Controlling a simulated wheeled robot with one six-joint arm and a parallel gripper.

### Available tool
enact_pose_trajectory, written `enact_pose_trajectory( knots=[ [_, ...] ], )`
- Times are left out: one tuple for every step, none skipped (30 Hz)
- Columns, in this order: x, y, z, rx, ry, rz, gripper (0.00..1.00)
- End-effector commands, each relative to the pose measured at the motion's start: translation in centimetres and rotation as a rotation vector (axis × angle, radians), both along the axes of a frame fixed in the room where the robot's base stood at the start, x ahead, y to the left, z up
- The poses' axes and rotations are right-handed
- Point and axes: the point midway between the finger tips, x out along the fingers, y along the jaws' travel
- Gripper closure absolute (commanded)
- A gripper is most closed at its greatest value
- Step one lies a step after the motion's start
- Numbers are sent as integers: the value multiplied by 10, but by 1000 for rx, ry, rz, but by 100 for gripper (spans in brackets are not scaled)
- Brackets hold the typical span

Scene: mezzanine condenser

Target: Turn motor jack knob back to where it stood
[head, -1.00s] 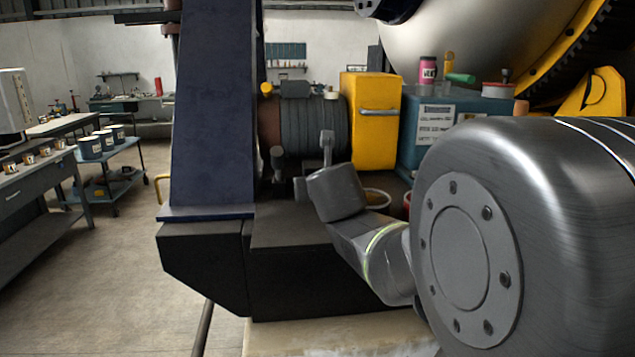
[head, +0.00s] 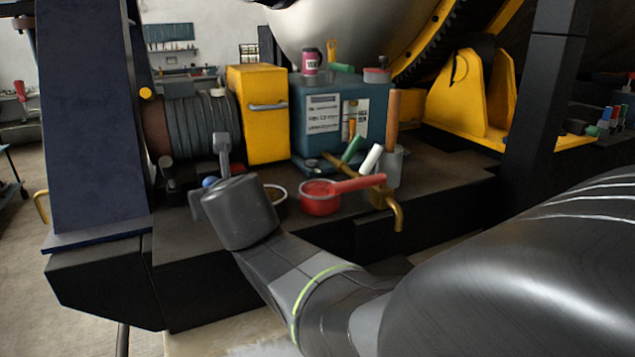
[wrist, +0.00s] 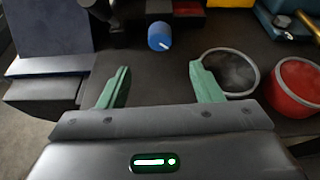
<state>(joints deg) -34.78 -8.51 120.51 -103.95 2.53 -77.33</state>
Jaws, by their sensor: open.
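A small blue knob (wrist: 160,36) with a white mark on its face stands on the dark deck in the wrist view. In the head view only a bit of the blue knob (head: 209,183) shows behind my gripper. My gripper (wrist: 160,70) is open, with its two green-padded fingers well apart and nothing between them. The knob lies beyond the fingertips, roughly centred between them, and apart from them. The white mark points toward the lower right in the wrist view.
A dark round bowl (wrist: 230,70) sits close by the right finger, with a red pan (wrist: 291,88) farther right. A yellow box (head: 258,115), a ribbed motor (head: 200,126) and a blue toolbox (head: 340,117) stand behind. A dark blue column (head: 92,120) rises on the left.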

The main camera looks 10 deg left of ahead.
Motion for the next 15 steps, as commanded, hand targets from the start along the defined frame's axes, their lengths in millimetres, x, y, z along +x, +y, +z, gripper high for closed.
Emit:
enact_pose_trajectory(
  knots=[
    [0, 1, 0, -6, -4, 1, 41],
    [0, 2, 0, -15, -10, 3, 41],
    [-1, 3, -1, -36, -23, 3, 41],
    [-2, 5, -1, -59, -38, 5, 41],
    [-2, 7, -2, -88, -55, 6, 41],
    [-3, 10, -3, -133, -85, 7, 41],
    [-5, 12, -3, -173, -109, 8, 41],
    [-6, 14, -4, -213, -135, 9, 41],
    [-8, 16, -5, -265, -168, 9, 41],
    [-9, 18, -5, -306, -192, 9, 41],
    [-11, 20, -5, -344, -215, 9, 41],
    [-13, 21, -6, -390, -243, 8, 41],
    [-14, 22, -5, -422, -262, 7, 41],
    [-15, 22, -5, -450, -279, 6, 41],
    [-17, 23, -5, -481, -297, 5, 41]
  ],
)
